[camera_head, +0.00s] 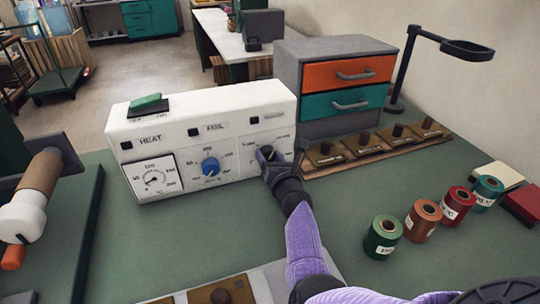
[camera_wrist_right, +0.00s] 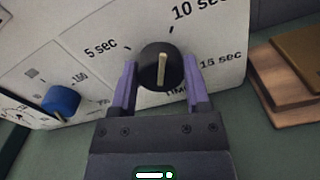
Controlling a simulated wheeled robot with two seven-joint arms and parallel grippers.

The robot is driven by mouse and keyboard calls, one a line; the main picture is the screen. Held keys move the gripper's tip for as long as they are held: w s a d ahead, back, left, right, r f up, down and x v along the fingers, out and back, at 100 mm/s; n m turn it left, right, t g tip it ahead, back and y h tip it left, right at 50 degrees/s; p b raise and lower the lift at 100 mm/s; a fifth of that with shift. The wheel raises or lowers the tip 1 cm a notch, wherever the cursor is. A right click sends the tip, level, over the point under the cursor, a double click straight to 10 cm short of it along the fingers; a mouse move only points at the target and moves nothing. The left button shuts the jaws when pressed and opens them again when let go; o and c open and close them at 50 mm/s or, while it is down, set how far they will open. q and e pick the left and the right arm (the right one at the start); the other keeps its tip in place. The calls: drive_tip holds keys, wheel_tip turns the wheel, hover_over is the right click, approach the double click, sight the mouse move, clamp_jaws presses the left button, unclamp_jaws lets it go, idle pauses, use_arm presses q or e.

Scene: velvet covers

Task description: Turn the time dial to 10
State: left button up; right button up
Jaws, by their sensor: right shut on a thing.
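The time dial is a black round knob (camera_wrist_right: 160,66) with a pale pointer line, on the white front panel of the machine (camera_head: 205,128). In the right wrist view its line stands nearly upright, its upper end roughly toward the tick beside "10 sec". "5 sec" is at its left and "15 sec" at its right. My right gripper (camera_wrist_right: 160,88) has its purple fingers on both sides of the knob, shut on it. In the head view the gripper (camera_head: 268,160) reaches the panel's right end and partly hides the dial. My left gripper is not in view.
A blue knob (camera_head: 210,167) and a heat gauge (camera_head: 153,180) are left of the dial. A wooden strip with small blocks (camera_head: 370,146) lies to the right, before a drawer cabinet (camera_head: 312,122). Several foil rolls stand front right.

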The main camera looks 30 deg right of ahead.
drive_tip(key=shift+f+m, duration=0.1)
drive_tip(key=shift+m, duration=0.7)
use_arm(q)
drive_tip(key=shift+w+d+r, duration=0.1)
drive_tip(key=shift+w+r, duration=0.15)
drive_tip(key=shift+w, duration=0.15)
use_arm(e)
drive_tip(key=shift+m, duration=0.3)
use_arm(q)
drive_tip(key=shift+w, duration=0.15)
use_arm(e)
drive_tip(key=o, duration=0.8)
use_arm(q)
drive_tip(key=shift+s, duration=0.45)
use_arm(e)
drive_tip(key=o, duration=0.5)
use_arm(q)
drive_tip(key=shift+p, duration=0.3)
